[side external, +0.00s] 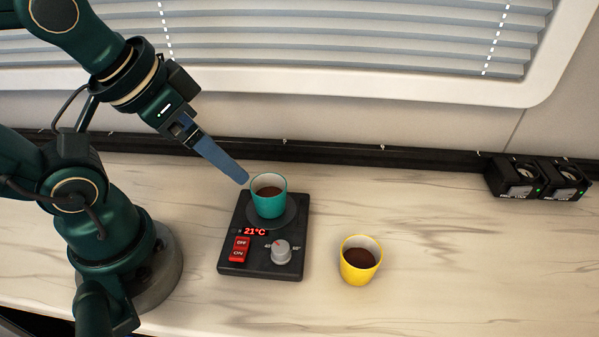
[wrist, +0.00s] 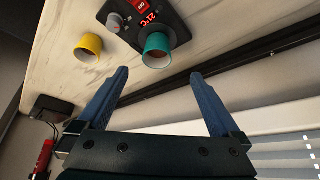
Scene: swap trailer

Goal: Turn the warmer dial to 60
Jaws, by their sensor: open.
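The warmer (side external: 228,262) is a black plate on the counter with a red display reading 21°C. Its grey dial (side external: 281,252) sits at the front right, between small scale marks; the exact setting is too small to read. A red OFF/ON switch (side external: 239,249) is left of the dial. A teal cup (side external: 268,200) with brown liquid stands on the warmer's round pad. My gripper (side external: 243,180) is in the air above and left of the teal cup, apart from it. In the wrist view its two blue fingers (wrist: 160,92) are wide apart and empty; the dial (wrist: 114,23) shows beyond them.
A yellow cup (side external: 360,262) with brown liquid stands right of the warmer. Two black boxes (side external: 540,180) with green lights sit at the far right by the wall. A dark rail (side external: 330,152) runs along the back under the window blind.

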